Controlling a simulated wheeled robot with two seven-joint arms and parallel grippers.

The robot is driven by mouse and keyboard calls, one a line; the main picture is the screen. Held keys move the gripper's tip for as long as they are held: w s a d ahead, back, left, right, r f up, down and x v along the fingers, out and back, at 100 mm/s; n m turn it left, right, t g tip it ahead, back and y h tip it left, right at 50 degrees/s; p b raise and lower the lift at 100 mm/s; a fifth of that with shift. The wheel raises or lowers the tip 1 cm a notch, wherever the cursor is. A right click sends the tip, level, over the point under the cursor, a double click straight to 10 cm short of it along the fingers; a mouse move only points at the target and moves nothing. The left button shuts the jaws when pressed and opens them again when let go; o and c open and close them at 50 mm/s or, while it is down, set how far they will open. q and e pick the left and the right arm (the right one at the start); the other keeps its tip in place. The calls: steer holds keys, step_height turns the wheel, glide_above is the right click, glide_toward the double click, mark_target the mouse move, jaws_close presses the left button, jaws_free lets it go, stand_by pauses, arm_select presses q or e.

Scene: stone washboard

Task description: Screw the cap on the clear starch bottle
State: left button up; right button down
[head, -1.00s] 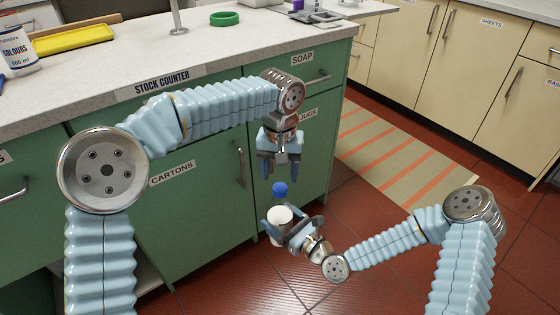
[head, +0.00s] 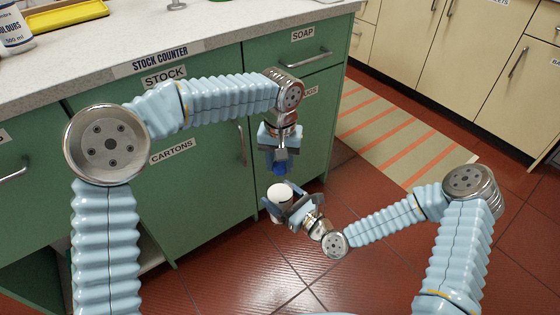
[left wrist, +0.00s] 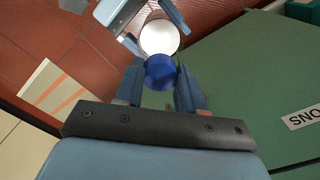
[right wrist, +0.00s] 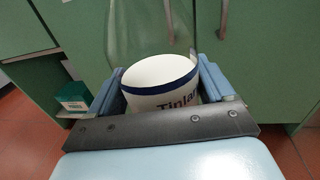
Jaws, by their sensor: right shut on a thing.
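My right gripper (right wrist: 160,90) is shut on the starch bottle (right wrist: 158,74), whose lower body shows white with a blue band and lettering, with a faint clear upper part above. In the head view the bottle (head: 280,192) stands upright in my right gripper (head: 286,206), in front of the green cabinet. The blue cap (left wrist: 160,72) is at the bottle's top; how far it is screwed down cannot be seen. My left gripper (left wrist: 160,80) points down from above, fingers apart on both sides of the cap. In the head view the cap (head: 280,168) is partly hidden by my left gripper (head: 280,165).
The green stock counter (head: 190,190) with drawers and handles stands close behind the grippers. A yellow tray (head: 65,16) and a white bottle (head: 14,32) are on its top.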

arm_select(q)
steer(key=shift+c, duration=1.3)
steer(key=m, duration=0.8)
steer(key=o, duration=1.2)
steer(key=shift+c, duration=0.2)
steer(key=shift+r, duration=2.25)
steer(key=shift+c, duration=0.2)
